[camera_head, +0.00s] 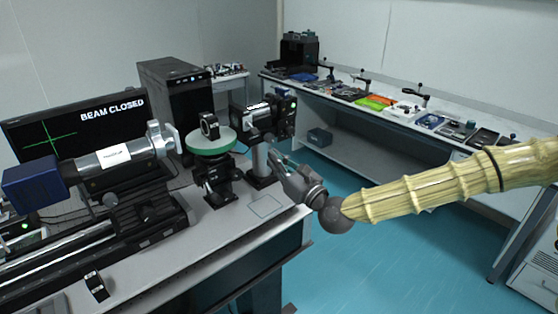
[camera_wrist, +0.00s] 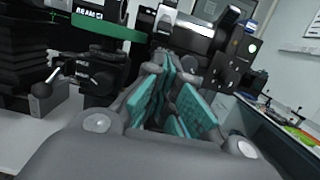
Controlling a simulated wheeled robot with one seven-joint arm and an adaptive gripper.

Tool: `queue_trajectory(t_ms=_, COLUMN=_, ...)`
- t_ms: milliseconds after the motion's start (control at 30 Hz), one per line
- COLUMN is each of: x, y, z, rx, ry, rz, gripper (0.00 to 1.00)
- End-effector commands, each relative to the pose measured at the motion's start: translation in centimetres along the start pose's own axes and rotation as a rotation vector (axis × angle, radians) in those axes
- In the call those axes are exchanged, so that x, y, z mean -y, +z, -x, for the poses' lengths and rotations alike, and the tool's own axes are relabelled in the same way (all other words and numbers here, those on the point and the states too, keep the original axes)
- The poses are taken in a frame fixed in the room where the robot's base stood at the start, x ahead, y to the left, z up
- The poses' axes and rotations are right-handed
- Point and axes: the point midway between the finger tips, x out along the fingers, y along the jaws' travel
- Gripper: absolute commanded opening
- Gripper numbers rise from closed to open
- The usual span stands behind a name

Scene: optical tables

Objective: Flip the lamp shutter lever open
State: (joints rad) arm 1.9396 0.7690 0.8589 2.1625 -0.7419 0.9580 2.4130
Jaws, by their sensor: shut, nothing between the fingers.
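The lamp (camera_head: 110,157) is a silver cylinder with a blue rear housing (camera_head: 35,185), mounted over a rail at the left in the head view. Its front end carries a silver ring and a pale upright plate (camera_head: 166,138). I cannot make out the shutter lever for certain. The monitor (camera_head: 70,122) behind reads "BEAM CLOSED".
A black computer tower (camera_head: 175,95) stands behind. The bench's front right corner is mostly clear. A second bench (camera_head: 400,118) holds tools.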

Motion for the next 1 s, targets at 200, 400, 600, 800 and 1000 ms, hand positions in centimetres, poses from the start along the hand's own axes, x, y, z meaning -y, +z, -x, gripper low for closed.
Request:
queue_trajectory(t_ms=200, x=-0.1, y=0.3, z=-3.2, rx=0.0, ry=0.002, rz=0.002, gripper=0.0)
queue_trajectory(t_ms=400, x=-0.1, y=0.2, z=-5.5, rx=0.0, ry=0.002, rz=0.002, gripper=0.0)
queue_trajectory(t_ms=600, x=-0.1, y=0.1, z=-6.8, rx=0.0, ry=0.002, rz=0.0, gripper=0.0)
queue_trajectory(t_ms=800, x=0.0, y=0.0, z=-7.1, rx=0.0, ry=0.001, rz=0.0, gripper=0.0)
queue_trajectory(t_ms=1000, x=0.0, y=0.0, z=-7.1, rx=0.0, ry=0.001, rz=0.0, gripper=0.0)
